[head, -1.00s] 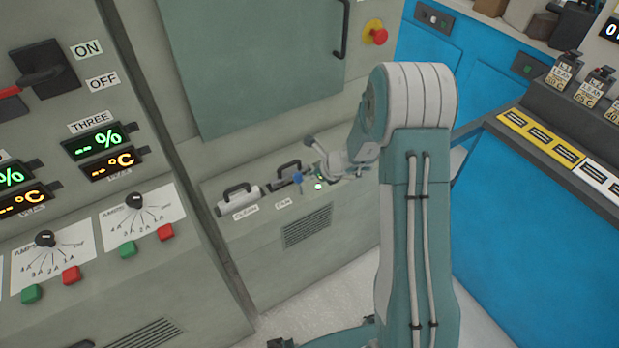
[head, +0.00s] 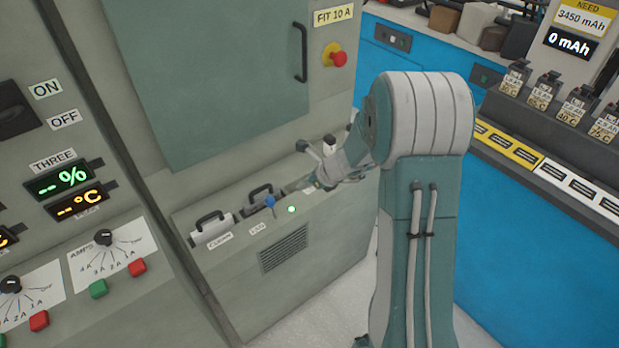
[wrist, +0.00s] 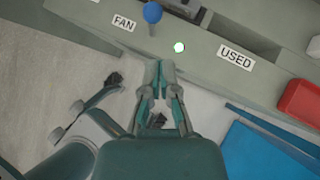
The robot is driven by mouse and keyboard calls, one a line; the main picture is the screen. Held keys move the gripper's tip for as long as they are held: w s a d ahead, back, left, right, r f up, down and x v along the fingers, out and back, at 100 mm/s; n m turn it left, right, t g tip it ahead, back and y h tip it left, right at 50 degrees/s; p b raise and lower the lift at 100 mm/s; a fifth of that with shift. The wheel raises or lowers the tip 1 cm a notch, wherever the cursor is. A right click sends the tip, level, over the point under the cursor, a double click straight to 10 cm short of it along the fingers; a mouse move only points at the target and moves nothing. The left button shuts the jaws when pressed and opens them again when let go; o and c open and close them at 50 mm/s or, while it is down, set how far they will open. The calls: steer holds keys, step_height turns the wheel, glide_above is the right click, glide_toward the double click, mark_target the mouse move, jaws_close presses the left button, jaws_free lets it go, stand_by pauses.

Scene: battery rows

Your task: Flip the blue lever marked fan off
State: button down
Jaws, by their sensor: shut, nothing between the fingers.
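The blue lever (head: 270,202) has a round blue knob on a short stem and stands on the ledge of the grey cabinet, by the FAN label (head: 257,228). In the wrist view the blue knob (wrist: 152,13) is at the top edge, right of the FAN label (wrist: 123,23). My gripper (wrist: 160,66) is shut and empty, below the knob in that view and apart from it. In the head view my gripper (head: 303,185) is just right of the lever, with its tips small and partly unclear.
A lit green lamp (head: 291,209) is right of the lever. Black-handled slots (head: 211,222) are along the ledge. In the wrist view a USED label (wrist: 236,57) and a red object (wrist: 302,103) are to the right. A blue bench (head: 525,235) stands at right.

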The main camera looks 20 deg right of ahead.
steer(key=r, duration=0.2)
steer(key=d+r, duration=0.1)
steer(key=shift+s+r, duration=0.15)
steer(key=shift+s, duration=0.15)
steer(key=shift+d, duration=0.15)
